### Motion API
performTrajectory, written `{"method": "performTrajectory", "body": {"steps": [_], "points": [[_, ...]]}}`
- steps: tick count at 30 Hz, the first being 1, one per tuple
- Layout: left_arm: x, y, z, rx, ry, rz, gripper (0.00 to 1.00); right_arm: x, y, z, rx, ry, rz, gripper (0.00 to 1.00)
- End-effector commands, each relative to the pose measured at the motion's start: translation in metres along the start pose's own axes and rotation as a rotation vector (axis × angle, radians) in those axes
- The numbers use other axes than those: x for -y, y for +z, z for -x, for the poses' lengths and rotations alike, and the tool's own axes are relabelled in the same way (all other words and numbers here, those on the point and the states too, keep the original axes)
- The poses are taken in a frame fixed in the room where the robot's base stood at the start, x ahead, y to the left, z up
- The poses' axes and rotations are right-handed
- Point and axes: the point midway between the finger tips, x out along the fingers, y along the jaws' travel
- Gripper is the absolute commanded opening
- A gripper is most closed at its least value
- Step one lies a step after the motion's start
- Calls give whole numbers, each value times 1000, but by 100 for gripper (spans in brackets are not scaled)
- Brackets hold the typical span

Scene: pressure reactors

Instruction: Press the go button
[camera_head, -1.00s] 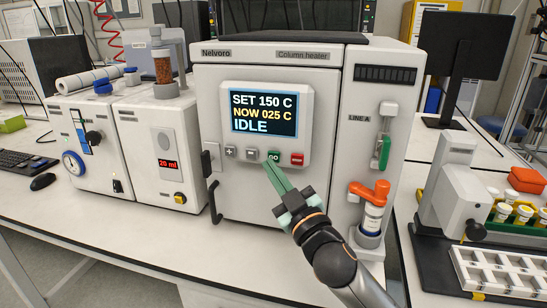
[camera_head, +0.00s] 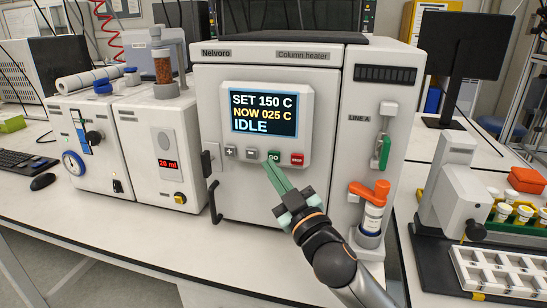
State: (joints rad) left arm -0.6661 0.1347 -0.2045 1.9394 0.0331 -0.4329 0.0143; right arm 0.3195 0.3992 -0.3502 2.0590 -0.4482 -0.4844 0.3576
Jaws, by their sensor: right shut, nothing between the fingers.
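The green go button (camera_head: 274,156) sits in the row under the display of the column heater (camera_head: 240,189), between the grey minus button (camera_head: 252,154) and the red stop button (camera_head: 297,159). The display (camera_head: 263,114) reads SET 150 C, NOW 025 C, IDLE. My right gripper (camera_head: 270,167) is shut and empty, its green fingertips just below the go button. I cannot tell whether they touch it. The grey plus button (camera_head: 230,152) is at the left end of the row. My left gripper is not in view.
A black door handle (camera_head: 214,202) sticks out left of my gripper. An orange-handled valve (camera_head: 370,192) and a green lever (camera_head: 384,152) are on the right side panel. The bench front (camera_head: 150,225) is clear.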

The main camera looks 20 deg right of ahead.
Motion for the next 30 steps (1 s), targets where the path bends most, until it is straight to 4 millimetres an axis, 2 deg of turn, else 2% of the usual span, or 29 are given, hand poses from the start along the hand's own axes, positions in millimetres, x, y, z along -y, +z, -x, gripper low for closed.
{"method": "performTrajectory", "body": {"steps": [30], "points": [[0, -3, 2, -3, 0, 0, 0, -6, 6, -8, 1, 0, 0, 0]]}}
